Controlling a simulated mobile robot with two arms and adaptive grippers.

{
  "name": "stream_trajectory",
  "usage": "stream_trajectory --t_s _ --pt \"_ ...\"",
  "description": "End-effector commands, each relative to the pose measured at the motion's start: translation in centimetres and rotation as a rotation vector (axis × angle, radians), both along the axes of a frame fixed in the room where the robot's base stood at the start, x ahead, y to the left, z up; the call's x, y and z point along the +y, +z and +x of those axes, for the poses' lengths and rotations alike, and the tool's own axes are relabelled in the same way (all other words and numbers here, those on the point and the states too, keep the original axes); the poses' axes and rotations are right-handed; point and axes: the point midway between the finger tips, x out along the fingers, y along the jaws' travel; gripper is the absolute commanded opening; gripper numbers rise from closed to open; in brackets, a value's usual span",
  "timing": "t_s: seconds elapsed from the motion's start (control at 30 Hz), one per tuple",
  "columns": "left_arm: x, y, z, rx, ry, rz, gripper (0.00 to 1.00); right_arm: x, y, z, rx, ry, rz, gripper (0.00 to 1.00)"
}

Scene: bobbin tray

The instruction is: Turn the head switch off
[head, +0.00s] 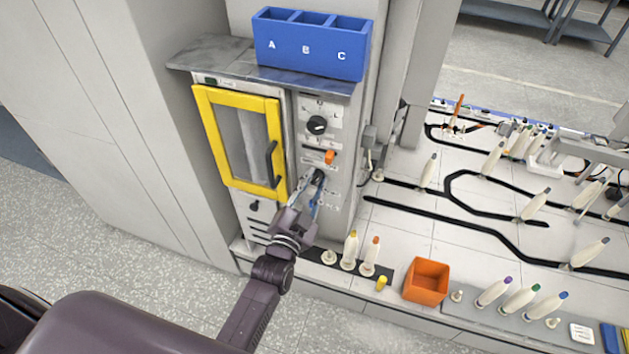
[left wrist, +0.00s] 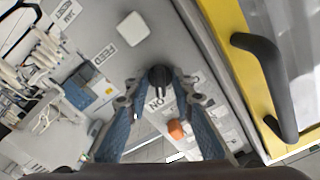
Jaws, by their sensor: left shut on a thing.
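The head switch (left wrist: 160,78), a small black knob on the grey machine panel, sits between the fingertips of my left gripper (left wrist: 158,84). In the head view my left gripper (head: 317,177) reaches up to the panel below an orange switch (head: 329,157). Its blue-padded fingers are shut on the knob from both sides. The fingers hide part of the knob and its lettering, so I cannot read its setting. The orange switch also shows between the fingers in the left wrist view (left wrist: 175,129). My right gripper is not in view.
A yellow-framed door (head: 203,125) with a black handle stands close left of the gripper. A large black dial (head: 317,124) is above. A blue A-B-C bin (head: 310,60) sits on top. Bobbins and an orange box (head: 426,283) are on the lower right surface.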

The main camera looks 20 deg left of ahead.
Motion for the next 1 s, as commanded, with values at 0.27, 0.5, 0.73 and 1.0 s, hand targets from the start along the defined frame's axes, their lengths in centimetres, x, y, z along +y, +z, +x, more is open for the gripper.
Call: stream_trajectory --t_s 0.27,0.5,0.73,1.0 --pt "0.0 0.1 0.0 0.009 0.0 -0.233 0.0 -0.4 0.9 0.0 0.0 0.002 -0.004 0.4" --pt "0.0 0.1 0.0 0.017 0.0 -0.462 0.0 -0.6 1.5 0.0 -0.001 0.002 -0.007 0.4" --pt "-0.1 0.0 0.0 0.024 0.0 -0.681 0.0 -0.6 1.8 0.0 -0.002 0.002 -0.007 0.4" --pt "-0.1 0.0 0.0 0.033 0.0 -0.93 0.0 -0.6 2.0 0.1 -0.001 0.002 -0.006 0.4"
